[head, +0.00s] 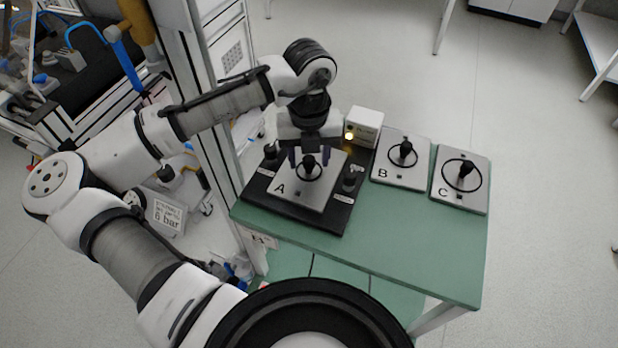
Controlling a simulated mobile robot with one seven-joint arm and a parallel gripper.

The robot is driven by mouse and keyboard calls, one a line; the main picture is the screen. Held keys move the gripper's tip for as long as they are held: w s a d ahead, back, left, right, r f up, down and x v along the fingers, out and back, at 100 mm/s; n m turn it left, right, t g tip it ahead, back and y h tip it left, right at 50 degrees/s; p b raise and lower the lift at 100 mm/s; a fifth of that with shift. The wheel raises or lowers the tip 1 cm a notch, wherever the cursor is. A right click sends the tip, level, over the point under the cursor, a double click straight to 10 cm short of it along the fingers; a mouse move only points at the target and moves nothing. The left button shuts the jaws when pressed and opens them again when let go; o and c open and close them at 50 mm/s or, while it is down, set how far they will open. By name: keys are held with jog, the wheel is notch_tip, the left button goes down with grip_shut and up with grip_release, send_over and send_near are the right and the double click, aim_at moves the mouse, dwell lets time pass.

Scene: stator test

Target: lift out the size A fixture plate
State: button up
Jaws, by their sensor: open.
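The size A fixture plate (293,194) is a grey metal plate marked "A", with a black knob and a black ring on it. It lies in a black base (330,219) at the left of the green table. My gripper (310,158) is open and points down over plate A, its dark fingers at either side of the knob (308,164). I cannot tell whether the fingers touch the knob. My wrist hides the back of the plate and part of the base.
Plates B (412,178) and C (451,190) lie to the right on the green table (430,245). A white box (364,126) with a lit yellow lamp stands behind the base. Black clamps (352,178) flank plate A. A machine frame stands close on the left. The table's front right is clear.

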jog(key=shift+f, duration=0.15)
grip_shut()
dwell(0.4)
